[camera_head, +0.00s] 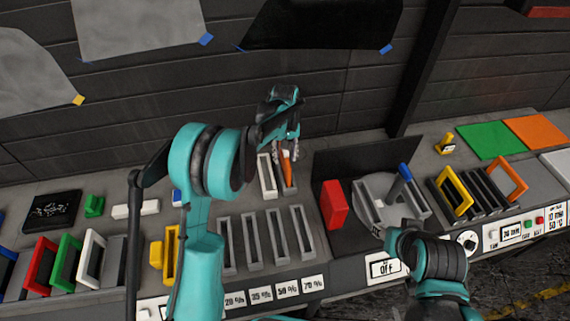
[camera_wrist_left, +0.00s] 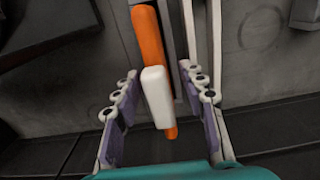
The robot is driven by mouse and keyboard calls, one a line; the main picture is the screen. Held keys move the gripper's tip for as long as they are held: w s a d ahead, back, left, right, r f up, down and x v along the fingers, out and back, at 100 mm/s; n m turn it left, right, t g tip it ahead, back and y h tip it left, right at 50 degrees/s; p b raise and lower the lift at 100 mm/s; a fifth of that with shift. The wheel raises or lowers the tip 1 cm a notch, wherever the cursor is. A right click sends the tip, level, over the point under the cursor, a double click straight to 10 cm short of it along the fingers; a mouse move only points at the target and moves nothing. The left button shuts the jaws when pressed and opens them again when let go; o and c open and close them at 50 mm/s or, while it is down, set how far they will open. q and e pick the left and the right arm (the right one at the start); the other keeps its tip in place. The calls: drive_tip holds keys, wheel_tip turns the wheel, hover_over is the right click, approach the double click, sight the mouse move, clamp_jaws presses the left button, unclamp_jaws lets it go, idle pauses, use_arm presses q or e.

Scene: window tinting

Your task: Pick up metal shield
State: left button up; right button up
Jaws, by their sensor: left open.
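My left gripper (camera_head: 287,154) reaches over the back of the bench, pointing down, with its fingers open. An orange strip-like tool with a white block (camera_wrist_left: 156,95) lies between and beyond the fingers in the left wrist view; the orange part (camera_head: 288,168) shows below the fingertips in the head view. I cannot tell whether the fingers touch it. Pale upright frames (camera_head: 267,176) stand beside it. I cannot tell which piece is the metal shield. My right arm comes in at lower right; its gripper end (camera_head: 380,233) is small, its jaws unclear.
Grey slotted holders (camera_head: 252,240) with percent labels stand in front. A red block (camera_head: 333,203) and a round grey fixture (camera_head: 380,215) are to the right. Coloured frames stand at left (camera_head: 66,262) and right (camera_head: 455,193). A dark wall rises behind the bench.

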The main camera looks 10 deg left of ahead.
use_arm(q)
drive_tip(key=shift+f, duration=0.6)
clamp_jaws()
drive_tip(key=shift+r, duration=0.1)
